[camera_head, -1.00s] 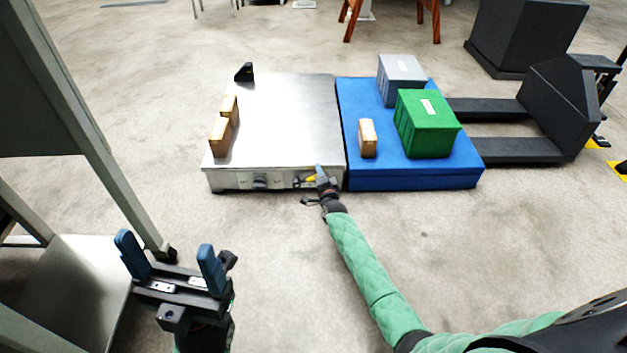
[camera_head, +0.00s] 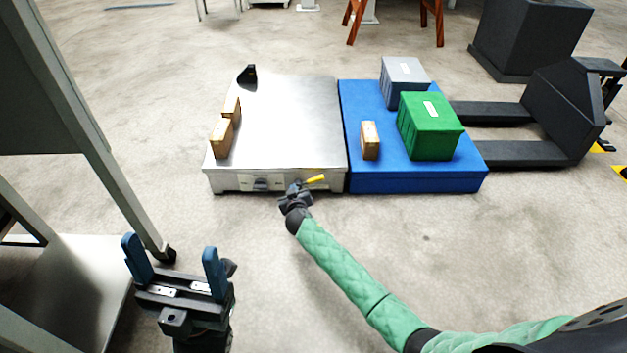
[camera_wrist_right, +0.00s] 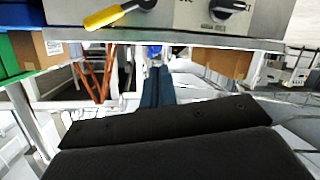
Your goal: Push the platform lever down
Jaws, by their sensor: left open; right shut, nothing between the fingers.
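The platform (camera_head: 285,125) is a low silver metal box with a flat top. On its front face is a lever with a yellow handle (camera_head: 315,179), pointing right and slightly up. In the right wrist view the yellow lever (camera_wrist_right: 108,16) and a black knob (camera_wrist_right: 226,8) show at the top. My right gripper (camera_head: 294,190) is shut and empty, just left of the yellow handle at the front face. Its blue fingers (camera_wrist_right: 157,86) are together, apart from the handle in the wrist view. My left gripper (camera_head: 171,250) is open and empty at lower left, far from the platform.
A blue platform (camera_head: 420,181) with a green crate (camera_head: 430,125), a grey crate (camera_head: 402,80) and a small box (camera_head: 370,141) adjoins on the right. Two boxes (camera_head: 222,138) stand on the silver top's left edge. A grey frame (camera_head: 95,150) is near my left arm.

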